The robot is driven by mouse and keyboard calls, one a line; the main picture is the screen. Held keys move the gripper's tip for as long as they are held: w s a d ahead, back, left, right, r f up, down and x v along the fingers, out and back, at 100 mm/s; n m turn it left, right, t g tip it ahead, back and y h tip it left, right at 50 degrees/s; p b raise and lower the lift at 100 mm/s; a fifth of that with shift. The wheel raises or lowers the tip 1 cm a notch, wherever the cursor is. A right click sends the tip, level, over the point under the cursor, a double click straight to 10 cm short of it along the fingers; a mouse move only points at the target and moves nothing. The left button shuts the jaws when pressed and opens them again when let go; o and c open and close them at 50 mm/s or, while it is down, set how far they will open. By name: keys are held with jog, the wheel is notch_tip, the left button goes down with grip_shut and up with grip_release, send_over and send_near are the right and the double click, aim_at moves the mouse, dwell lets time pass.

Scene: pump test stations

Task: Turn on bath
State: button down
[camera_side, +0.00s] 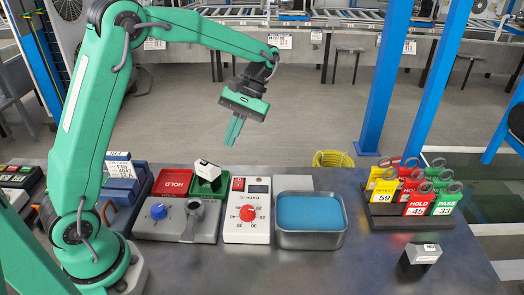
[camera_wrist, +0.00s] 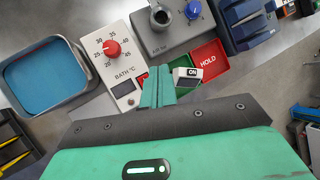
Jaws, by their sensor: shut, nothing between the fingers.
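The bath controller (camera_side: 247,232) is a white box with a red dial (camera_side: 248,213), a dark display and a small red switch (camera_side: 238,184) at its far end. In the wrist view the controller (camera_wrist: 126,74) reads "BATH °C", with its red dial (camera_wrist: 111,48) showing. The metal bath (camera_side: 312,241), filled with blue, stands just right of it in the side view. My gripper (camera_side: 231,143) is shut and empty, pointing down above the far side of the bench, apart from the controller. Its fingers also show in the wrist view (camera_wrist: 158,72); I cannot make out the switch's position.
A green tray (camera_side: 217,190) holds a white block (camera_side: 207,170) labelled "ON" in the wrist view. A red HOLD tray (camera_side: 172,182) and grey unit with a blue knob (camera_side: 158,211) stand left. A tag rack (camera_side: 385,217) and a black-and-white block (camera_side: 421,256) stand right.

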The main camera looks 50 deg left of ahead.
aim_at(240, 183)
jog(key=shift+w+a+f+n+g, duration=0.15)
jog(key=shift+w+f+g, duration=0.15)
jog(key=shift+f, duration=0.2)
jog(key=shift+w+d+f+n+g, duration=0.1)
jog(key=shift+w+f+g, duration=0.2)
jog(key=shift+f, duration=0.15)
jog(key=shift+w+a+f+n+g, duration=0.15)
jog(key=shift+w+f+g, duration=0.15)
jog(key=shift+f, duration=0.2)
jog(key=shift+s+d+f, duration=0.1)
jog(key=shift+s+d+f, duration=0.15)
jog(key=shift+f, duration=1.3)
jog(key=shift+s+d+f, duration=0.1)
jog(key=shift+f, duration=1.3)
jog(key=shift+s+d+f, duration=0.15)
jog(key=shift+f, duration=1.3)
jog(key=shift+s+d+f, duration=0.1)
jog(key=shift+f, duration=0.6)
jog(key=shift+r, duration=0.15)
jog(key=shift+r, duration=0.6)
jog(key=shift+r, duration=0.15)
jog(key=shift+w+a+r, duration=0.1)
jog(key=shift+r, duration=0.7)
jog(key=shift+w+a+r, duration=0.15)
jog(key=shift+r, duration=0.6)
jog(key=shift+w+a+r, duration=0.1)
jog(key=shift+r, duration=0.7)
